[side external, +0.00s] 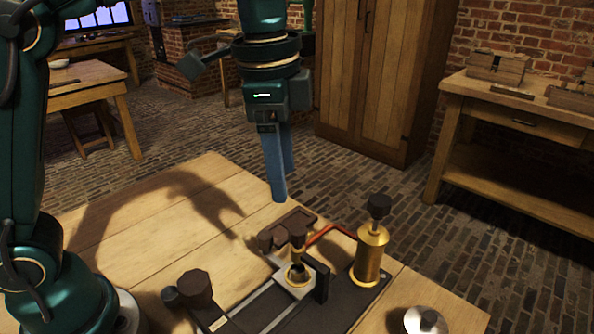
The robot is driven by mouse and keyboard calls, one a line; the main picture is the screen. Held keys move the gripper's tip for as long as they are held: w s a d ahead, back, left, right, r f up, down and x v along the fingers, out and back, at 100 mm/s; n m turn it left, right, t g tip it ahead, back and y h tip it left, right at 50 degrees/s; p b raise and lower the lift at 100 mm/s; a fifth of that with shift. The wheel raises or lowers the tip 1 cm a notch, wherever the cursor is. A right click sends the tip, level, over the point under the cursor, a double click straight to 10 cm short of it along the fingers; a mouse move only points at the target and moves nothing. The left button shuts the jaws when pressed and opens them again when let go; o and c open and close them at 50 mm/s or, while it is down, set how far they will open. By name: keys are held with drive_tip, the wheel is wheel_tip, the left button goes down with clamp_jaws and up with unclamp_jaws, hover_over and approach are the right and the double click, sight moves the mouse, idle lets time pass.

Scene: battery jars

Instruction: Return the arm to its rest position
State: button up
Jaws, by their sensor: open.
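My gripper (282,175) hangs in the air above the far part of the wooden table, its blue fingers pointing down. From this side the fingers overlap, so the gap between them hardly shows. No object shows between them. The fingertips are above and behind the apparatus, apart from it. A brass jar (370,258) with a dark knob on top stands upright at the right end of a black base (350,308). A small brass-and-dark piece (298,262) stands in a metal holder on the same base.
A red lead (328,233) runs to the brass jar. A brown tray (292,222) lies behind the holder. A dark knob (196,288) stands at the front left. A silver lid-like disc (426,320) is at the lower right. The left of the table (130,225) is clear.

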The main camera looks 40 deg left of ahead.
drive_tip(key=s+a+r+n+t, duration=0.25)
drive_tip(key=s+a+n, duration=0.25)
drive_tip(key=s, duration=0.3)
drive_tip(key=s+a+f+n+t, duration=0.2)
drive_tip(key=s+f+n, duration=0.2)
drive_tip(key=f, duration=0.3)
drive_tip(key=shift+n, duration=0.9)
drive_tip(key=shift+f, duration=0.1)
